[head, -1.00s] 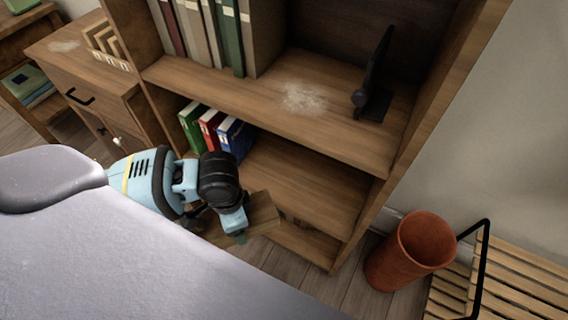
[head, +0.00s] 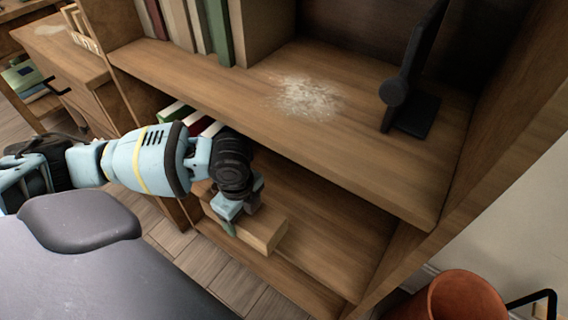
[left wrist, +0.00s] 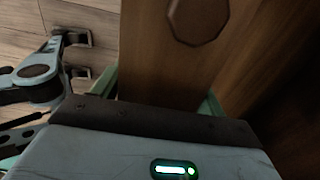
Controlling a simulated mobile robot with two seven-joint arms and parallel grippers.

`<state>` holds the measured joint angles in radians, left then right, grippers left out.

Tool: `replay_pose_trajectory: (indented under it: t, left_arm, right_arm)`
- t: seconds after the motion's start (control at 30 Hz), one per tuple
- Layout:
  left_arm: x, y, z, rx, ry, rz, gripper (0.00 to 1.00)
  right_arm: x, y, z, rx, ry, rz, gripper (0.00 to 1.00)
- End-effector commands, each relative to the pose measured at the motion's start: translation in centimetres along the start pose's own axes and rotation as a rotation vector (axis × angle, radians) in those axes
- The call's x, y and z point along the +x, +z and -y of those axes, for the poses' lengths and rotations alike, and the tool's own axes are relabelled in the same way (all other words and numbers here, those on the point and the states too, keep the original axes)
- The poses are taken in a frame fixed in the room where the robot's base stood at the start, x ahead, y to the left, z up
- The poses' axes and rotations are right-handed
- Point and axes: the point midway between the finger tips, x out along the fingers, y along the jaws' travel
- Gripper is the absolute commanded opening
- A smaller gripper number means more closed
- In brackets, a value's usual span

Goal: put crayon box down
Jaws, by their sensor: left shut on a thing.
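The crayon box, a plain brown wooden box (head: 262,236), is held by my left gripper (head: 236,212) in front of the lower part of the bookcase. My left gripper is shut on it. In the head view the box overlaps the front of a low shelf (head: 335,248); I cannot tell whether it touches that shelf. In the left wrist view the box (left wrist: 150,60) fills the middle between the greenish fingers and shows a dark octagon mark. My right gripper cannot be made out.
The shelf above (head: 370,150) holds books (head: 215,30), a pale dusty patch (head: 308,97) and a black stand (head: 415,75). Binders (head: 176,110) stand below, partly behind my arm. A terracotta bin (head: 460,298) is at the lower right. The low shelf right of the box is clear.

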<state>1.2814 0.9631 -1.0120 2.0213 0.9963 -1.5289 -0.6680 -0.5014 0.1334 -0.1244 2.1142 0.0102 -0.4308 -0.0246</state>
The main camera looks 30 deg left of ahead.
Motion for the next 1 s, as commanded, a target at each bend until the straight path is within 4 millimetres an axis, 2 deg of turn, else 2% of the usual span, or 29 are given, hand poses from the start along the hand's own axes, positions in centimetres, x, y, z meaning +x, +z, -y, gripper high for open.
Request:
replay_pose_trajectory:
  t: [0.23, 0.37, 0.8, 1.0]
  left_arm:
    - [0.2, 0.1, 0.3, 0.023, -0.002, 0.0, 0.46]
    - [0.4, -0.7, 0.9, 0.022, -0.002, -0.001, 0.46]
    - [1.6, -8.2, 6.9, 0.023, -0.001, -0.002, 0.46]
    - [1.8, -10.8, 8.9, 0.022, -0.001, -0.001, 0.46]
  right_arm:
    - [0.3, -0.1, -0.1, -0.002, 0.0, -0.003, 0.36]
    - [0.4, 0.2, -0.1, -0.002, 0.0, 0.002, 0.36]
    - [2.9, 3.6, 0.0, 0.004, -0.006, 0.057, 0.36]
    - [3.9, 4.4, -0.1, 0.006, -0.008, 0.066, 0.36]
